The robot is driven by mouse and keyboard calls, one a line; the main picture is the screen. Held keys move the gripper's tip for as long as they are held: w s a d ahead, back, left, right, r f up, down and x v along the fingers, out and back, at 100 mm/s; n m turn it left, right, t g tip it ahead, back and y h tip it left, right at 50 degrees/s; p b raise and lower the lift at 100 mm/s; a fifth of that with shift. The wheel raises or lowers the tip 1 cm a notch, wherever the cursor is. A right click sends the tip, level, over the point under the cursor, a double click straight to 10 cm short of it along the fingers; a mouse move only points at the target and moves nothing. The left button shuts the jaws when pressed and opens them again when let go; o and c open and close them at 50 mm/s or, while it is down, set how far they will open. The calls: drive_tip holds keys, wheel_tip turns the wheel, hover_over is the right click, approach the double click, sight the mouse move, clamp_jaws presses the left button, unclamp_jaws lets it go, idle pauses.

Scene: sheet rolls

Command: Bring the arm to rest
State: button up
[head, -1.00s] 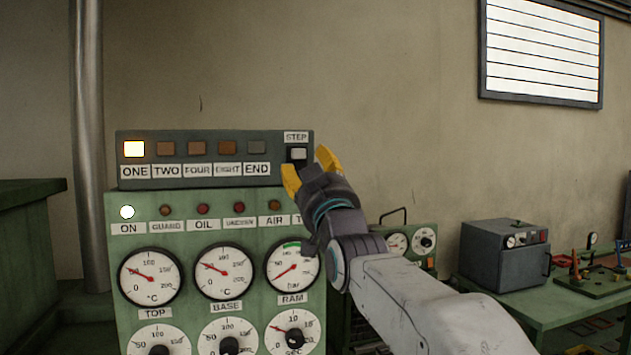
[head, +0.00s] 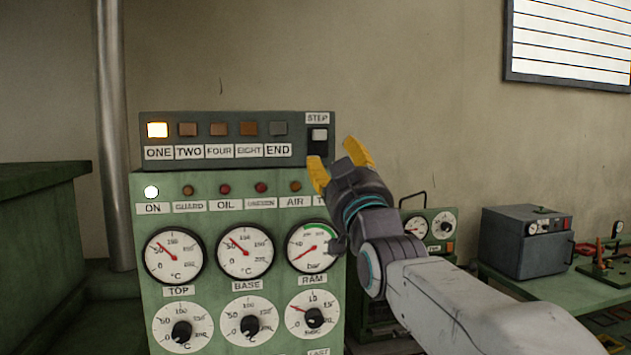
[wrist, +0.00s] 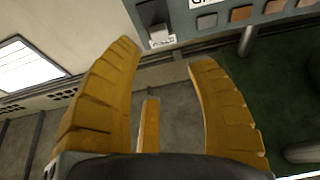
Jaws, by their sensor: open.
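My gripper (head: 339,168) is raised at the right end of the green control panel in the head view. Its yellow fingers are spread apart with nothing between them. In the wrist view the open fingers (wrist: 168,62) also show empty, with the STEP switch (wrist: 159,37) beyond them near the top. In the head view the STEP switch (head: 319,135) is just up and left of the fingertips, and a gap of wall shows beside them. My arm reaches in from the lower right.
The panel's upper box (head: 225,165) has a lit ONE lamp (head: 157,130). The gauge cabinet (head: 210,295) stands below it. A grey oven-like box (head: 525,245) sits on a green bench at the right. A metal pipe (head: 114,150) rises at the left.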

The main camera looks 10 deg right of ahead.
drive_tip(key=s+f+g, duration=0.2)
drive_tip(key=f+g, duration=0.4)
drive_tip(key=f, duration=0.9)
drive_tip(key=s+f+g, duration=0.2)
drive_tip(key=f+g, duration=0.4)
drive_tip(key=f, duration=0.8)
drive_tip(key=s+f+g, duration=0.2)
drive_tip(key=s+f, duration=0.2)
drive_tip(key=s, duration=0.5)
drive_tip(key=s+f+g, duration=0.2)
drive_tip(key=s+f, duration=0.2)
drive_tip(key=s, duration=0.5)
drive_tip(key=s+f+g, duration=0.1)
drive_tip(key=s+f, duration=0.4)
drive_tip(key=s, duration=0.4)
drive_tip(key=shift+g, duration=0.4)
